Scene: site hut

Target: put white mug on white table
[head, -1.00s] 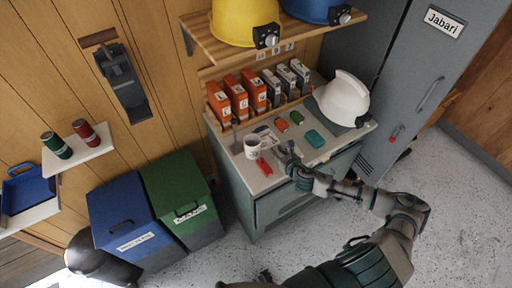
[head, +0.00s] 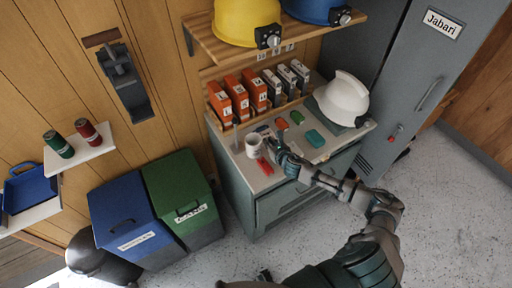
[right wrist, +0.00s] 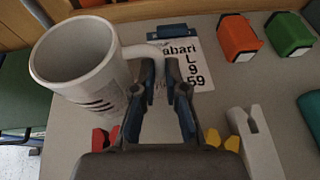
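The white mug (head: 253,145) stands upright on the pale top of a grey cabinet (head: 237,163). It also shows in the right wrist view (right wrist: 82,62), its handle toward my right gripper. My right gripper (head: 273,148) is at the mug's right side. In the right wrist view, its fingertips (right wrist: 162,68) are close together, one on each side of the handle, seemingly shut on it. My left gripper is not in view. No separate white table is clear; a small white shelf (head: 97,148) holds two cans at the left.
A labelled card (right wrist: 190,60), an orange block (right wrist: 238,36), a green block (right wrist: 290,34) and a teal case (head: 315,138) lie nearby on the cabinet top. Binders (head: 240,97) stand behind. A white helmet (head: 343,98) is at the right. Blue (head: 125,210) and green (head: 180,185) bins stand left.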

